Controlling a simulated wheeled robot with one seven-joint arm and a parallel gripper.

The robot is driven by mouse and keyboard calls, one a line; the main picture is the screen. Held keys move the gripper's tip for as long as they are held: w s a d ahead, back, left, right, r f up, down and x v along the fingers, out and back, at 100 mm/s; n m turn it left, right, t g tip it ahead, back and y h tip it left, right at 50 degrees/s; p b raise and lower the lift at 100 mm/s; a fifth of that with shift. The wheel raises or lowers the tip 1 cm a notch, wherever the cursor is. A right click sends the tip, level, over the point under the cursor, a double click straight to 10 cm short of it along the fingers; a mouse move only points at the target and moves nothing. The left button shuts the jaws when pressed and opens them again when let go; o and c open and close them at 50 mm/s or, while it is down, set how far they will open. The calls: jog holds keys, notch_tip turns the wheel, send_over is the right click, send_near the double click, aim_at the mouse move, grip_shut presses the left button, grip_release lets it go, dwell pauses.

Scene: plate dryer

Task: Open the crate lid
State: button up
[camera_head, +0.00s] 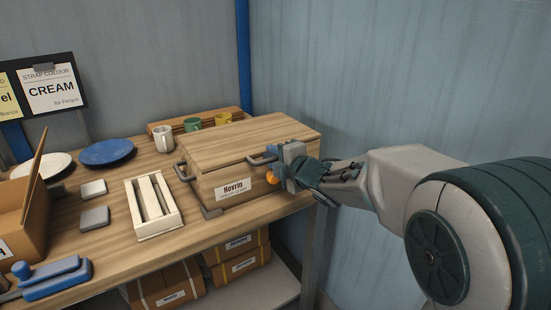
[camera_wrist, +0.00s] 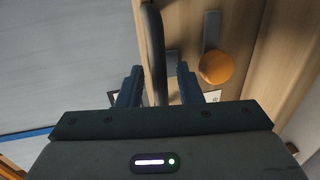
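The wooden crate (camera_head: 237,190) stands on the table, with a label reading Hovrin on its front. Its lid (camera_head: 245,140) is shut. A dark bar handle (camera_head: 262,160) sticks out at the lid's front edge; it also shows in the wrist view (camera_wrist: 154,45). My gripper (camera_head: 287,164) is at the crate's front right. In the wrist view, my gripper (camera_wrist: 160,88) has its fingers apart, one on each side of the handle, with gaps visible. An orange round knob (camera_wrist: 216,67) sits to the right of the fingers; the head view shows it (camera_head: 272,177) below the handle.
Boxes (camera_head: 238,257) sit on the lower shelf. The wall is close behind.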

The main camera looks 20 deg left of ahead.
grip_shut()
